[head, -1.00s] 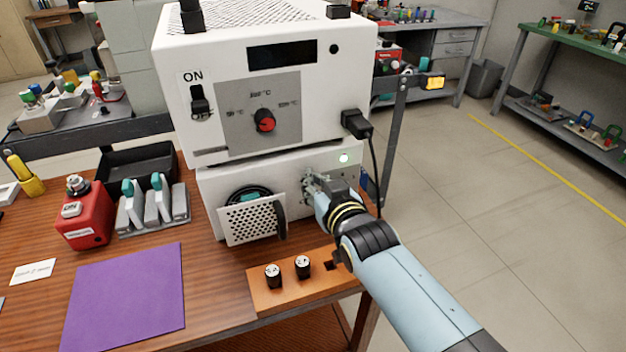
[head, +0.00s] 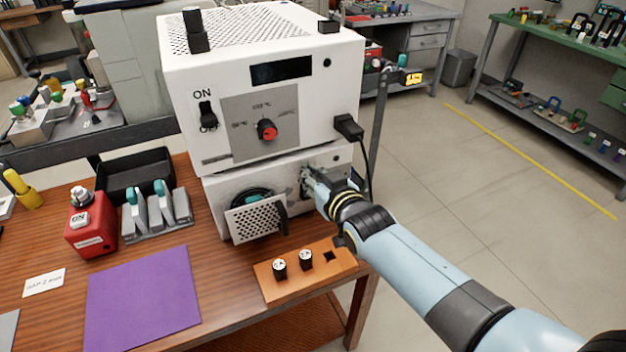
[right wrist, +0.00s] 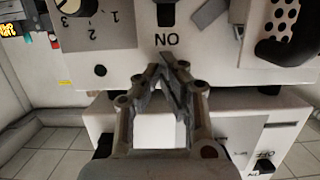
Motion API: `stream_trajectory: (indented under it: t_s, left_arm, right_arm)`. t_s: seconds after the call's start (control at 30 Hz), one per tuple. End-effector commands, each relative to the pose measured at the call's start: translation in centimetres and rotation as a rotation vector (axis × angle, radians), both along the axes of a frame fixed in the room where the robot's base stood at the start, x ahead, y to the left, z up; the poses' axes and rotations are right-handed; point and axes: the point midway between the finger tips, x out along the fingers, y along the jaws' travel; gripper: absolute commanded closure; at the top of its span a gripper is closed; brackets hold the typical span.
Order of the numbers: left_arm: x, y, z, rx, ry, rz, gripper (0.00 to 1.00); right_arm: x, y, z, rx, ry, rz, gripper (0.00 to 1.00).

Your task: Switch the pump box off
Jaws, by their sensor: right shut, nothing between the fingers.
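The pump box (head: 215,190) is the white box under the larger white oven unit (head: 345,90). Its round lamp (head: 336,157) is dark. My right gripper (head: 308,180) is at the right part of its front and hides the switch in the head view. The right wrist view sees the box upside down: the black switch (right wrist: 165,12) sits near the top edge by its ON label (right wrist: 167,41). The fingertips (right wrist: 165,64) are shut and empty just beside the label, apart from the switch. My left gripper is in neither view.
The pump box also has a numbered dial (right wrist: 75,8) and a perforated holder (head: 256,218) on its front. A wooden block (head: 305,271) with black knobs stands below my right arm. A black cable hangs from the plug (head: 347,127) beside the arm.

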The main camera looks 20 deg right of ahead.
Motion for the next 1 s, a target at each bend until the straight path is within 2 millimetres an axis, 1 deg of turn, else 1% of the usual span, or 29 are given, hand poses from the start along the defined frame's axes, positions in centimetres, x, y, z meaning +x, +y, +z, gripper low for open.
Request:
stream_trajectory:
  t_s: [0.03, 0.1, 0.3, 0.4, 0.5, 0.6, 1.0]
  left_arm:
    - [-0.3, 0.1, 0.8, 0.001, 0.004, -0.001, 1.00]
    - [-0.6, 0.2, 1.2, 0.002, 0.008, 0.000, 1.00]
    - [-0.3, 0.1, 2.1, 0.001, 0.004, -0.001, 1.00]
    - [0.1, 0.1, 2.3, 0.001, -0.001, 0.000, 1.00]
    - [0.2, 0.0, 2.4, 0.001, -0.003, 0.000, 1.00]
    - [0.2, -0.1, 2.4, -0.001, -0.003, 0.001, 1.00]
    - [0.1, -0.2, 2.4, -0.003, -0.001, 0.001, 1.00]
  right_arm:
    - [-1.9, 0.0, 0.2, 0.001, 0.008, 0.000, 1.00]
    - [-3.6, -0.1, 0.6, 0.001, 0.007, 0.000, 1.00]
    - [-7.4, -0.2, 1.5, 0.000, 0.004, 0.000, 1.00]
    - [-8.7, -0.2, 1.8, 0.001, 0.004, 0.000, 1.00]
    - [-9.4, -0.2, 1.9, 0.002, 0.003, 0.000, 1.00]
    - [-9.7, -0.2, 2.0, 0.001, 0.002, 0.000, 1.00]
    - [-9.7, -0.2, 2.0, 0.001, 0.003, 0.000, 1.00]
